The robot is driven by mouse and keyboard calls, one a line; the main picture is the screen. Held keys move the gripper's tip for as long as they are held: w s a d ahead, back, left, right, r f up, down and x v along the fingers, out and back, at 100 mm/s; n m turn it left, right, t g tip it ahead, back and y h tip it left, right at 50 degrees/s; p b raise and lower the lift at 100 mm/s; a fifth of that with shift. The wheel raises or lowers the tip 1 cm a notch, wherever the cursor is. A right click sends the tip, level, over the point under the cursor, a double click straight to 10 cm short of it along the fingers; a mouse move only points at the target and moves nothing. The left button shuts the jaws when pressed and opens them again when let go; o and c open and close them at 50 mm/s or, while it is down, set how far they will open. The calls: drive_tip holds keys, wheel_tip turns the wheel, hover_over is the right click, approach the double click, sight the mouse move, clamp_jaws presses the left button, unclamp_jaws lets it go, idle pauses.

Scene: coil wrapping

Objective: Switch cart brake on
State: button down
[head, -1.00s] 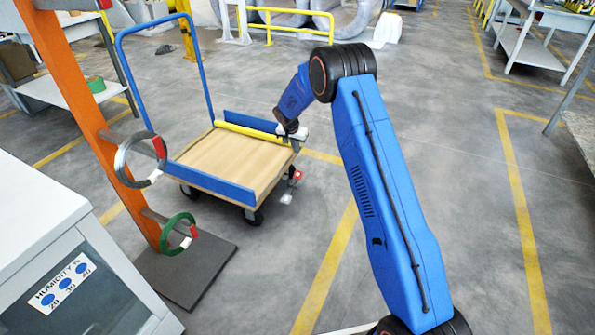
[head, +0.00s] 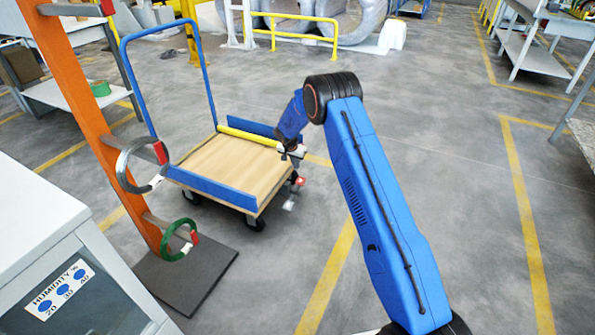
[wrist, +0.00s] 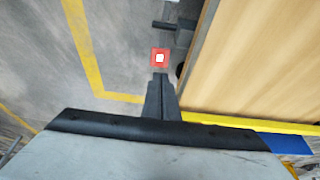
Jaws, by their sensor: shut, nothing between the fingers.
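The cart (head: 228,168) has a wooden deck, blue side rails and a tall blue handle, and stands on the floor left of my arm. Its brake is a small red pedal (head: 299,181) at the cart's right corner, low by a wheel. In the wrist view the red brake pedal (wrist: 160,56) has a white centre and sits just beyond my fingertips, beside the deck edge. My gripper (wrist: 160,80) is shut and empty, apart from the pedal in the picture. In the head view my gripper (head: 297,158) is small, close above the pedal at the cart's right edge.
An orange post (head: 110,130) with a grey coil (head: 140,165) and a green coil (head: 180,240) on pegs stands left of the cart. A white cabinet (head: 40,215) is at the near left. The floor right of the cart is clear.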

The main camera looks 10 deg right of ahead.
sight(302, 179)
drive_tip(key=x, duration=1.3)
drive_tip(key=shift+w, duration=0.1)
drive_tip(key=shift+w+d+f+g+y, duration=0.25)
drive_tip(key=shift+f+g+y, duration=0.1)
drive_tip(key=shift+g, duration=0.15)
drive_tip(key=shift+w+d+f+g+y, duration=0.15)
drive_tip(key=shift+w+f+g+y, duration=0.05)
drive_tip(key=shift+f+g+y, duration=0.25)
drive_tip(key=shift+w+d+f+g+y, duration=0.15)
drive_tip(key=shift+w+f+g+y, duration=0.1)
drive_tip(key=shift+f+g+y, duration=0.35)
drive_tip(key=shift+w+d+f+g+y, duration=0.15)
drive_tip(key=shift+w+f+g+y, duration=0.15)
drive_tip(key=shift+f+g, duration=0.35)
drive_tip(key=shift+w+d+f, duration=0.1)
drive_tip(key=shift+d+f, duration=0.05)
drive_tip(key=shift+f, duration=0.7)
drive_tip(key=shift+f, duration=0.15)
